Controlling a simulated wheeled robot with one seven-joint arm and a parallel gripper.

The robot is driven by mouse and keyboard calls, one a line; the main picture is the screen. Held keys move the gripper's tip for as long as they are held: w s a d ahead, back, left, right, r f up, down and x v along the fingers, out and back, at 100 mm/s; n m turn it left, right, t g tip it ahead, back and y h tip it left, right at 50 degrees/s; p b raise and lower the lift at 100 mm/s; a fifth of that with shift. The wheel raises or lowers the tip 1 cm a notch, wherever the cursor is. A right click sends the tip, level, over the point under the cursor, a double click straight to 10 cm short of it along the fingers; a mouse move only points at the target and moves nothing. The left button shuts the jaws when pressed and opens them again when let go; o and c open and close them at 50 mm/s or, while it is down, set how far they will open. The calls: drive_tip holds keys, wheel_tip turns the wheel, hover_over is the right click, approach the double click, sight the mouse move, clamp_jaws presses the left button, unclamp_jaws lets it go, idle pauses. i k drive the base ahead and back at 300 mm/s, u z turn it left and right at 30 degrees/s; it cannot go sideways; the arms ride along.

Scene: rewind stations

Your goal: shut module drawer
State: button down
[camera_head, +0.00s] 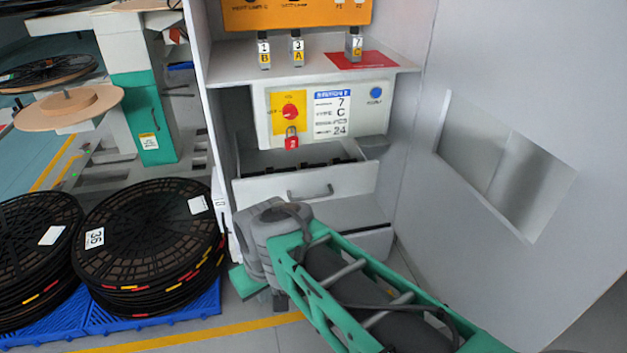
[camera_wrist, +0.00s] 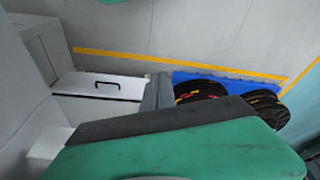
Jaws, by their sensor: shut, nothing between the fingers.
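The module drawer (camera_head: 280,186) is pulled out of the cabinet below the control panel. Its white front has a grey bar handle, and dark contents show in its open top. In the wrist view a white drawer front (camera_wrist: 75,83) with a dark handle shows at the left; I cannot tell for sure that it is the same drawer. My gripper (camera_head: 244,283) is low, in front of and below the drawer's left side, apart from the handle. It is shut and empty, and mostly hidden behind my wrist. A large green and dark grey part of mine fills the lower wrist view.
A control panel (camera_head: 355,115) with a red padlock (camera_head: 292,138) hangs above the drawer. A lower drawer (camera_head: 350,214) is partly hidden by my arm. Black reels (camera_head: 150,240) on blue pallets (camera_head: 160,324) stand at left. A grey wall (camera_head: 500,80) rises at right.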

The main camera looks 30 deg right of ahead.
sight(355, 175)
drive_tip(key=z, duration=0.05)
drive_tip(key=k, duration=0.45)
drive_tip(key=u, duration=0.65)
drive_tip(key=i, duration=1.05)
drive_tip(key=z, duration=0.25)
